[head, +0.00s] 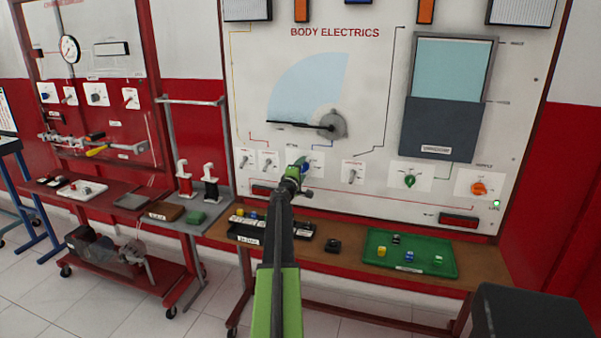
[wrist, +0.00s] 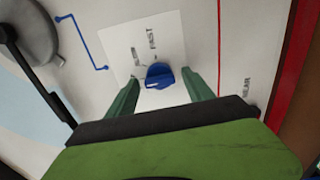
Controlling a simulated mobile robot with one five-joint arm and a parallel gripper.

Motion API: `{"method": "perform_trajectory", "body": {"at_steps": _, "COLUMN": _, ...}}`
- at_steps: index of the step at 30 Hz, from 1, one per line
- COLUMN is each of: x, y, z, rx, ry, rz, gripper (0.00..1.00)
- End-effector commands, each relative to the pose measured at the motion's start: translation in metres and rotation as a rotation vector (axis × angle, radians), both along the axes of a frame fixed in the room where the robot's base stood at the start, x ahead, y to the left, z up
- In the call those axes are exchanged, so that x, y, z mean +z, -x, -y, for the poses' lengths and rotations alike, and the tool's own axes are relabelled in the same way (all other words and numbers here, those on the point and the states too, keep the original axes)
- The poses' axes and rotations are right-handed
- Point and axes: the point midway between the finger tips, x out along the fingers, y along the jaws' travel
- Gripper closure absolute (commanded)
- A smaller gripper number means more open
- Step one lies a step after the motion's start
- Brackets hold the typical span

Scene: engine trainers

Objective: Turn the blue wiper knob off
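The blue wiper knob (wrist: 160,76) sits on a white label plate (wrist: 135,46) on the panel, with "FAST" readable beside it. My gripper (wrist: 160,88) is open, with one green finger on each side of the knob and a visible gap to each. In the head view the knob (head: 305,166) shows as a small blue patch behind my gripper (head: 296,172), which mostly hides its plate. The wiper dial with its black arm (head: 300,126) and pale blue sector is above the knob on the body electrics board (head: 375,75).
Small toggle switches (head: 268,160) are left of the knob and another switch (head: 353,171) is right of it. A green knob (head: 409,180) and an orange knob (head: 479,188) are farther right. A bench below holds a green tray (head: 450,250) and a black tray (head: 245,236).

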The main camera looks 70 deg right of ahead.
Motion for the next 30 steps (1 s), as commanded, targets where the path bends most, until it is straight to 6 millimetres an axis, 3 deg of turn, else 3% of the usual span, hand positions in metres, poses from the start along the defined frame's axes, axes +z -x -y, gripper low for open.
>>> {"method": "perform_trajectory", "body": {"at_steps": 5, "x": 0.0, "y": -0.001, "z": -0.002, "rx": 0.002, "ry": 0.0, "rz": 0.001, "gripper": 0.39}}
{"method": "perform_trajectory", "body": {"at_steps": 8, "x": 0.0, "y": 0.0, "z": -0.014, "rx": 0.003, "ry": 0.0, "rz": 0.001, "gripper": 0.39}}
{"method": "perform_trajectory", "body": {"at_steps": 21, "x": 0.0, "y": 0.009, "z": -0.133, "rx": 0.002, "ry": 0.0, "rz": 0.001, "gripper": 0.39}}
{"method": "perform_trajectory", "body": {"at_steps": 25, "x": 0.0, "y": 0.01, "z": -0.158, "rx": 0.002, "ry": 0.0, "rz": 0.001, "gripper": 0.39}}
{"method": "perform_trajectory", "body": {"at_steps": 30, "x": 0.0, "y": 0.01, "z": -0.173, "rx": 0.001, "ry": 0.0, "rz": 0.0, "gripper": 0.39}}
